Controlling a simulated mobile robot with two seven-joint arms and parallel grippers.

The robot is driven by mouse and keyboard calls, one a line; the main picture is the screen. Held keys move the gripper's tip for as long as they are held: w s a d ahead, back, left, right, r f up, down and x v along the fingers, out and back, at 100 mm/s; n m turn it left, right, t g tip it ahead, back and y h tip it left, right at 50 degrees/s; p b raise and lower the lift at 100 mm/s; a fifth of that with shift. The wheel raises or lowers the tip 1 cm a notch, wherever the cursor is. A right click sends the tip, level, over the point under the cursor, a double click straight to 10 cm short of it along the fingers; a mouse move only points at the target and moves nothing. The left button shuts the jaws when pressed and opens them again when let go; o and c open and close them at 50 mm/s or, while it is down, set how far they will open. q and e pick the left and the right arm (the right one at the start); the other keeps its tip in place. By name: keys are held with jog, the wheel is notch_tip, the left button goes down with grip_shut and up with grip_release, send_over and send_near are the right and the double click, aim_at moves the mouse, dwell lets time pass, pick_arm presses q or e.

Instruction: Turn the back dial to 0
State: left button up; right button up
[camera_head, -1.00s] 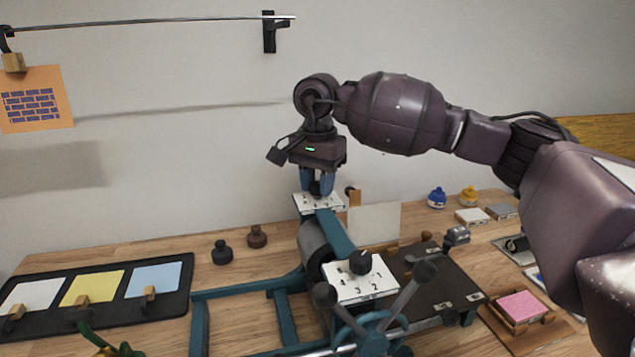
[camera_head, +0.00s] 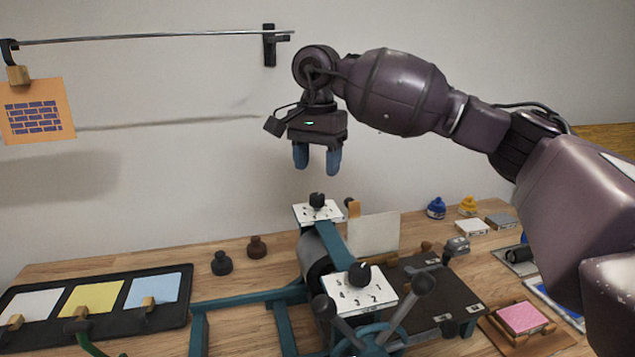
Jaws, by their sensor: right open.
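The back dial is a black knob (camera_head: 317,200) on a white numbered plate (camera_head: 306,216) at the far end of the teal press. Its numbers are too small to read, so I cannot tell its setting. The front dial (camera_head: 359,273) is a black knob on a nearer white plate (camera_head: 375,297) with numbers such as 2, 3 and 4. My right gripper (camera_head: 317,170) points down above the back dial, its two blue fingers apart with nothing between them. It is clear of the knob. My left gripper is not in view.
The press has a spoked wheel (camera_head: 372,336) in front and a dark bed (camera_head: 437,290) at right. A black tray (camera_head: 110,320) with coloured sheets lies left. Dark knobbed stamps (camera_head: 222,263), ink bottles (camera_head: 436,207) and a pink pad (camera_head: 522,317) stand around. An orange print hangs from a rail.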

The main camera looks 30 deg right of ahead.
aim_at(317, 195)
jog(key=shift+r, duration=2.15)
